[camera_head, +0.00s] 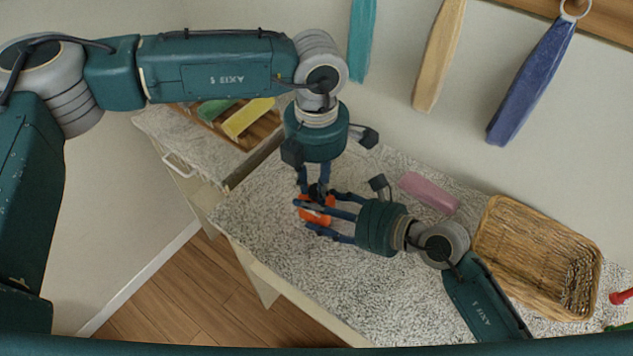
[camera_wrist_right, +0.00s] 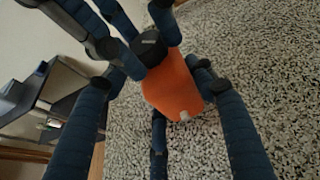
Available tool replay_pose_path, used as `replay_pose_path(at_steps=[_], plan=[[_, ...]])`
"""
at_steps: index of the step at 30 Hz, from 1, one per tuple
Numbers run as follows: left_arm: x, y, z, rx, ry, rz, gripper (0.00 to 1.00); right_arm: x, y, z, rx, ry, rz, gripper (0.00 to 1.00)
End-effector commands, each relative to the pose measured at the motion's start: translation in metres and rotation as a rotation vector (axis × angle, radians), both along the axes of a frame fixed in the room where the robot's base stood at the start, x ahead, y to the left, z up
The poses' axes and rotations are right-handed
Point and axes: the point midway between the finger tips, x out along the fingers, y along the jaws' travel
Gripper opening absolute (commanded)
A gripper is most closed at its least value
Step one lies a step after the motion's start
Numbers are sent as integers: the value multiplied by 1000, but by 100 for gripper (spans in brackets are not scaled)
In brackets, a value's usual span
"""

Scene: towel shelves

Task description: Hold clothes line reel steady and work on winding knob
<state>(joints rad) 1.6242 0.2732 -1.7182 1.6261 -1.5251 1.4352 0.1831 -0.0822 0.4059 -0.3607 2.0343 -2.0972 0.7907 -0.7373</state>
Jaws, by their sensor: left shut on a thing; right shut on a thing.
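The clothes line reel (camera_head: 317,213) is orange and stands on the speckled counter near its left end, partly hidden by fingers. In the right wrist view its orange body (camera_wrist_right: 174,88) shows a black round knob (camera_wrist_right: 150,47) at one end and a small pale tab at the other. My left gripper (camera_head: 314,192) comes down from above, its fingers shut at the knob end. My right gripper (camera_head: 314,216) reaches in from the right, its fingers shut around the reel's body. Which finger touches the knob is hard to tell.
A pink folded cloth (camera_head: 429,192) and a wicker basket (camera_head: 537,255) are on the speckled counter (camera_head: 290,265) to the right. A red item (camera_head: 621,297) lies at the far right. Towels hang on the wall, including a blue one (camera_head: 533,82). A tray with cloths (camera_head: 232,120) is at the back left.

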Motion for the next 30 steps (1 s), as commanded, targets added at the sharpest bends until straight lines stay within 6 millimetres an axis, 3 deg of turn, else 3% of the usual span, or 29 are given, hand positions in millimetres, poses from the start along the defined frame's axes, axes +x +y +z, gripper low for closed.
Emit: replay_pose_path(at_steps=[10,11,12,30], plan=[[0,0,0,-1,0,-41,0,0,0,0,0,-1,0,25],[0,0,0,-1,0,-41,29,0,0,0,0,-1,0,25],[0,0,0,-1,0,-41,34,0,0,0,1,-1,1,25],[0,0,0,0,-1,4,34,0,0,0,0,-1,0,25]])
